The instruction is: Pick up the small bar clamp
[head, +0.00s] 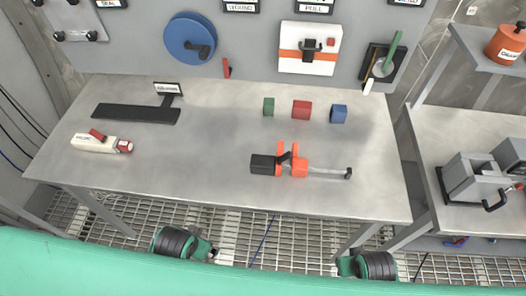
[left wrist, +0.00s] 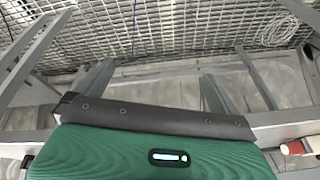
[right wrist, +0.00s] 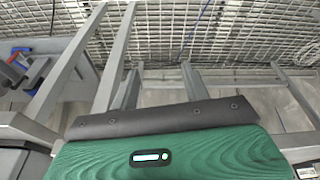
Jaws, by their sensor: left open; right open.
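The small bar clamp (head: 292,164) lies on the steel table (head: 225,190) in the head view, right of the middle. It has a black handle at left, orange jaws and a grey bar pointing right. My left gripper (left wrist: 155,76) shows in its wrist view with two grey fingers apart and nothing between them. My right gripper (right wrist: 159,84) is also open and empty in its wrist view. Both are over the floor grating, and neither wrist view shows the clamp. In the head view only dark wrist parts show at the table's front; the fingers cannot be made out there.
A white and red tool (head: 98,143) and a black stand (head: 137,112) are on the left of the table. Green (head: 268,107), red (head: 301,110) and blue (head: 339,113) blocks stand behind the clamp. A side bench (head: 462,210) is at right. The front middle of the table is clear.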

